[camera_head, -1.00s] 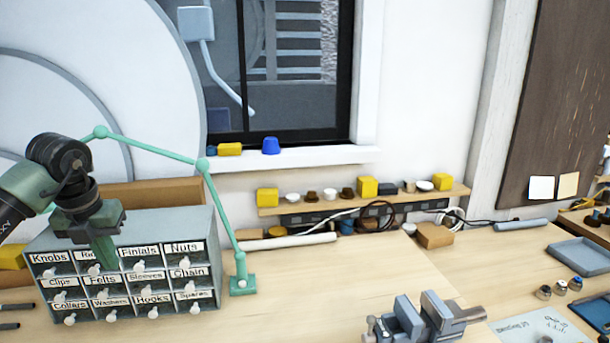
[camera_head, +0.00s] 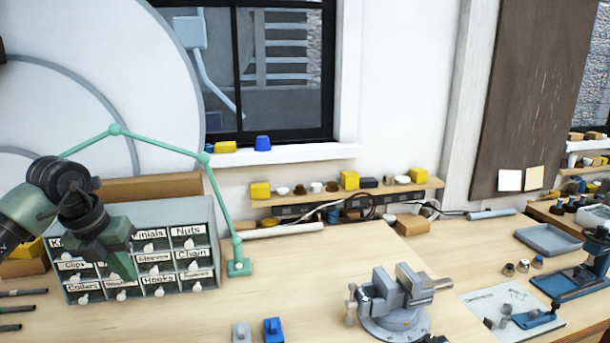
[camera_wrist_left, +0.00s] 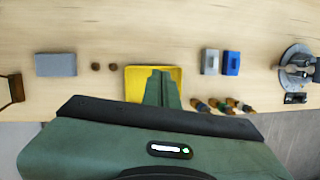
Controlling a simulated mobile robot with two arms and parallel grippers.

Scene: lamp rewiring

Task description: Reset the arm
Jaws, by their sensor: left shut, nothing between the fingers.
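My left gripper (camera_head: 122,264) is a dark green jaw in front of the labelled drawer cabinet (camera_head: 206,218), on the left of the head view. It hides some of the drawer labels. In the left wrist view the two fingers (camera_wrist_left: 163,88) are together with nothing between them. They show over a yellow tray (camera_wrist_left: 133,84) on the bench; the picture does not tell how high above it they are. My right gripper is in neither view.
A grey vise (camera_head: 395,300) stands on the bench. Grey and blue blocks (camera_wrist_left: 231,63) lie right of the tray, a grey block (camera_wrist_left: 56,65) left of it. A green jointed lamp arm (camera_head: 222,205) rises beside the cabinet.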

